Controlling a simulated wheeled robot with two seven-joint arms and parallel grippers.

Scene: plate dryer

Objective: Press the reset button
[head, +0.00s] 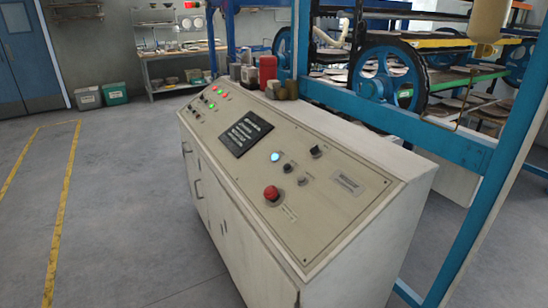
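A beige control console (384,226) fills the middle of the head view, with a sloped panel on top. A large red mushroom button (271,192) sits near the panel's front edge. A lit blue-white button (275,157) is above it, with a small dark knob (287,168) and a grey knob (302,181) beside it. A black switch (316,151) is near the back edge. Red and green small buttons (213,105) are at the far left end. Labels are too small to read, so I cannot tell which is the reset button. Neither gripper is in view.
A blue machine frame (460,150) with large wheels stands behind and right of the console. Cans and a red container (268,69) stand at the console's far end. Open grey floor with yellow lines (62,210) lies to the left.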

